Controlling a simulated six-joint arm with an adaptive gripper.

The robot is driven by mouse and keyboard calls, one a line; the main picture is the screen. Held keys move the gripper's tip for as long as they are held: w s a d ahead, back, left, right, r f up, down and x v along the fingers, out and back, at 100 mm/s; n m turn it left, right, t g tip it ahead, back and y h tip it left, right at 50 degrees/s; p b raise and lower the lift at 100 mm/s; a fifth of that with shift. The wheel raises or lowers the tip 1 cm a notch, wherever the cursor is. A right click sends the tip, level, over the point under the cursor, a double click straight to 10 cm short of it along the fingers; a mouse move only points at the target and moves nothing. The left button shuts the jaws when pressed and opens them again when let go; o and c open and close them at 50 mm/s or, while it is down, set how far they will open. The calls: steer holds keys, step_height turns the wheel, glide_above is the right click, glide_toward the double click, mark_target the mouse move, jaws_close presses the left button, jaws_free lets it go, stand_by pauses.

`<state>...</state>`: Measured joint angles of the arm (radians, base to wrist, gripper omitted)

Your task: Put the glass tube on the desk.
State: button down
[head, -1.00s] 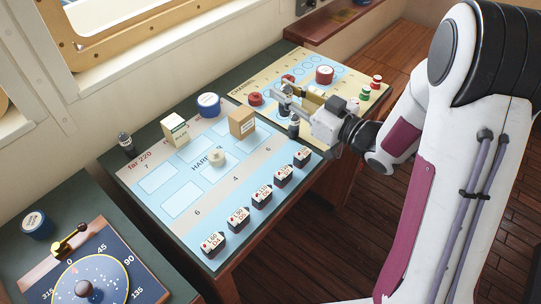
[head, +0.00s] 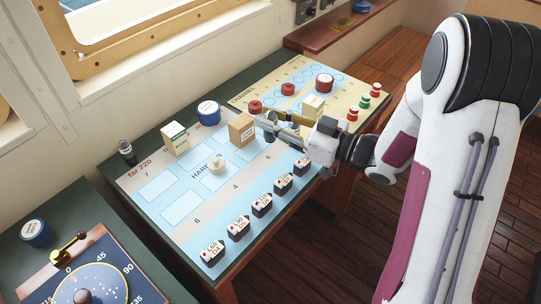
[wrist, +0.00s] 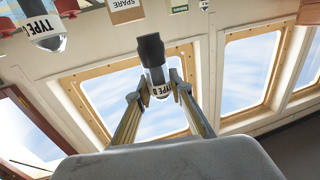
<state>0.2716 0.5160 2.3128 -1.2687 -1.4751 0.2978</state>
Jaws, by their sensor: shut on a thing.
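My gripper (head: 266,124) is in the head view, low over the right part of the desk (head: 262,63), beside a brown cardboard box. The desk is dark green, with printed blue and cream sheets on top.
The cardboard box (head: 242,130), a blue tin (head: 208,112), a cream box (head: 174,138) and a white round piece (head: 216,163) stand near. Several dark labelled blocks (head: 239,228) line the front. A dark-topped jar (head: 127,152) stands far left. Bare green desk runs along the back.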

mark_target(300, 163)
steer(key=shift+f, duration=2.75)
steer(key=shift+f, duration=1.9)
steer(key=shift+f, duration=0.15)
steer(key=c, duration=1.8)
jaws_free()
steer(key=shift+d, duration=0.1)
steer(key=shift+w+d+v, duration=0.1)
steer(key=shift+w+v, duration=0.05)
steer(key=shift+v, duration=1.35)
steer(key=shift+w+d+v, duration=0.1)
steer(key=shift+w+v, duration=0.1)
steer(key=shift+v, duration=2.15)
